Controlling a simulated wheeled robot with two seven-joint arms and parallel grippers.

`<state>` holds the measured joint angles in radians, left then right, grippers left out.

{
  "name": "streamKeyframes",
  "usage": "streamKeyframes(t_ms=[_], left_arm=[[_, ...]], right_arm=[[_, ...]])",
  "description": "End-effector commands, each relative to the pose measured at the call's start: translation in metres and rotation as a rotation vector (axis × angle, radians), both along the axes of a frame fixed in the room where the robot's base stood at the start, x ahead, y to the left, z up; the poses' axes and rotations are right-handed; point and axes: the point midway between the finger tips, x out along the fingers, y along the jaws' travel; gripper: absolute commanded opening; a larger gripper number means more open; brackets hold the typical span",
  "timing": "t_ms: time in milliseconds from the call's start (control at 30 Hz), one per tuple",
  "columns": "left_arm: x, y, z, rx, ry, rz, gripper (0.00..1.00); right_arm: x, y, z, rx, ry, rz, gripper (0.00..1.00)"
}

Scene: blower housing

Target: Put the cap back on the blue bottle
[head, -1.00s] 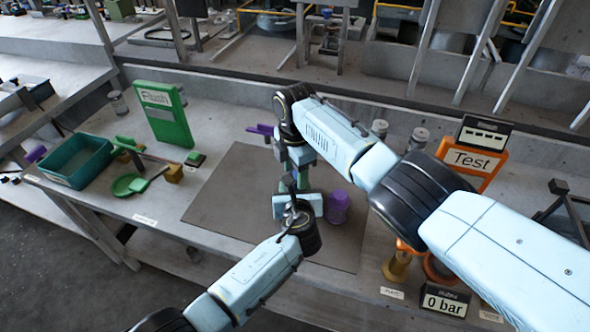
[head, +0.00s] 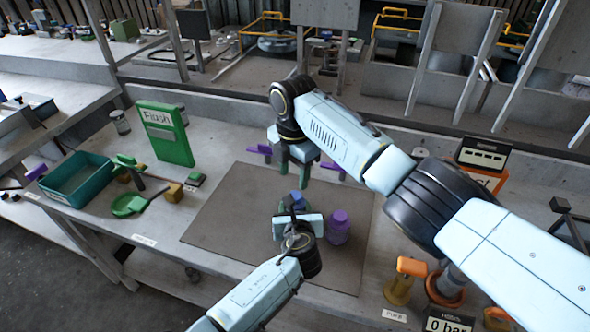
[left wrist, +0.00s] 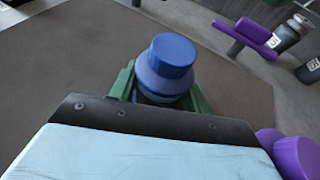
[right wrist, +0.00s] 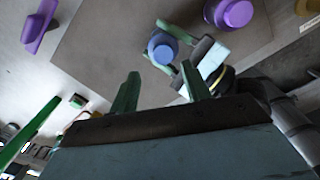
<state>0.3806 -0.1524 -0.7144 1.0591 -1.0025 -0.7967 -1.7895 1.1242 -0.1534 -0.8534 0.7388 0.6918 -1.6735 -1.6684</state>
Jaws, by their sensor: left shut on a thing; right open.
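The blue bottle (left wrist: 163,82) stands upright in my left gripper (left wrist: 165,92), whose green fingers are shut around its body over the mat. Its blue cap (left wrist: 172,55) sits on top and looks level; I cannot tell how tight it is. In the head view the bottle's blue top (head: 298,196) shows just above my left gripper (head: 297,209). My right gripper (head: 294,174) is open and empty, above and behind the bottle, apart from it. In the right wrist view the cap (right wrist: 162,45) lies beyond the open fingers of my right gripper (right wrist: 162,82).
A purple bottle (head: 340,228) stands just right of my left gripper on the grey mat (head: 225,215). Purple pieces (head: 262,150) lie at the mat's back edge. A teal bin (head: 78,180), green plate (head: 126,204) and green Flush sign (head: 165,133) stand left. The mat's left side is clear.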

Motion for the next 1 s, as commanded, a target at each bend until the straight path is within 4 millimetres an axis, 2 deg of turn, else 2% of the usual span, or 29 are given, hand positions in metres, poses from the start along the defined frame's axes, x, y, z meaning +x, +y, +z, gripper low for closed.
streamKeyframes(t_ms=[200,333,767,867,1000], left_arm=[[0.000,0.001,-0.001,0.002,0.001,0.001,0.00],[0.000,0.001,-0.001,0.002,0.001,0.001,0.00],[0.000,0.001,-0.001,0.001,0.001,0.001,0.00],[0.000,0.001,-0.001,0.001,0.001,0.001,0.00],[0.000,0.001,-0.001,0.001,0.001,0.001,0.00]], right_arm=[[0.000,-0.002,0.017,-0.010,-0.003,0.346,0.48],[-0.002,-0.003,0.019,-0.012,0.007,0.460,0.48],[-0.003,-0.003,0.018,-0.009,0.012,0.494,0.48],[-0.003,-0.003,0.011,-0.009,0.014,0.493,0.48],[-0.004,-0.004,-0.010,-0.011,0.015,0.493,0.48]])
